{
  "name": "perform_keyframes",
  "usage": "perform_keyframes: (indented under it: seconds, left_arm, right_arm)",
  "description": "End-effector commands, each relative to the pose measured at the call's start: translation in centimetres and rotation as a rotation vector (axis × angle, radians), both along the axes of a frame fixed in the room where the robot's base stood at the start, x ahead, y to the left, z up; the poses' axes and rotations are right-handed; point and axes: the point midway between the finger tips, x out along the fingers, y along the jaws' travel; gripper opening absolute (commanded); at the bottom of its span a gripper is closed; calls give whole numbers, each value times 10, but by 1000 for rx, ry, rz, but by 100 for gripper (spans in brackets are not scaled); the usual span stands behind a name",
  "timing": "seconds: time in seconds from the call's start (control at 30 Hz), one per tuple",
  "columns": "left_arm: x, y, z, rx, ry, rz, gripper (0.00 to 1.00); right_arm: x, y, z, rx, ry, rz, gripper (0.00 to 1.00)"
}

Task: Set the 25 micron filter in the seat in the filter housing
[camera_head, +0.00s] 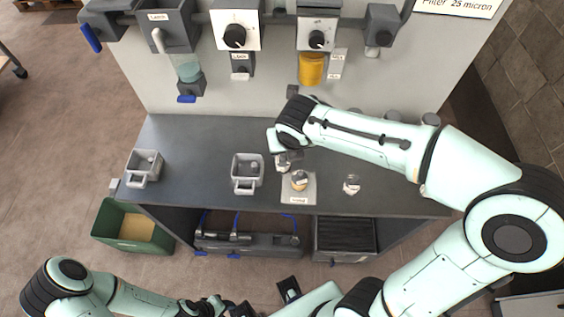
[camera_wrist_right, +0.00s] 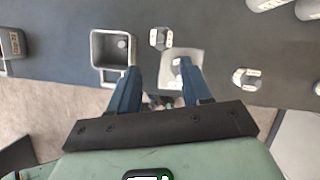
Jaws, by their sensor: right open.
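Three small grey-and-white filter-like pieces are on the bench. One (camera_wrist_right: 160,38) stands behind a pale labelled plate (camera_head: 307,196), one with a tan top (camera_head: 300,180) is on the plate, and one (camera_head: 351,185) is to its right. Their markings are too small to read, so I cannot tell which is 25 micron. I cannot tell for sure which part is the filter housing. My right gripper (camera_wrist_right: 157,68) is open and empty above the plate area; its right finger partly covers the piece on the plate. My left gripper (camera_head: 208,306) is low at the bottom, away from the bench.
Two grey square holders with handles, a middle one (camera_head: 235,170) and a left one (camera_head: 133,168), stand on the bench (camera_head: 200,140). Wall units include an amber bowl (camera_head: 311,70). A sign (camera_head: 455,5) reads filter 25 micron. A green bin (camera_head: 112,232) is on the floor.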

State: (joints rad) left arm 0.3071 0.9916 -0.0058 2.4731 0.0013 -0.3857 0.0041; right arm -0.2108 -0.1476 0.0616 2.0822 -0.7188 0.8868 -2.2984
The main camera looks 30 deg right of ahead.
Motion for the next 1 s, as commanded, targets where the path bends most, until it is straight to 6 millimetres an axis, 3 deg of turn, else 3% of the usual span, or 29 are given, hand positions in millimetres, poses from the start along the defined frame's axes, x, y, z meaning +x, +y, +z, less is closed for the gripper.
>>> perform_keyframes:
  seconds: [0.1, 0.3, 0.53, 0.8, 1.0]
  left_arm:
    - [-3, 0, -6, 0, 3, 0, 43]
    - [-6, 0, -13, 0, 7, 0, 43]
    - [-7, 0, -15, 0, 8, 1, 43]
    - [-10, 0, -22, 1, 11, 0, 43]
    - [-10, 0, -23, 0, 12, 0, 43]
  right_arm:
    - [8, -3, -26, 0, 8, -3, 48]
    - [21, -7, -56, 1, 5, -4, 48]
    - [28, -9, -70, 2, 4, -5, 48]
    - [43, -14, -106, 1, 5, -5, 48]
    - [47, -15, -111, 3, 2, -6, 48]
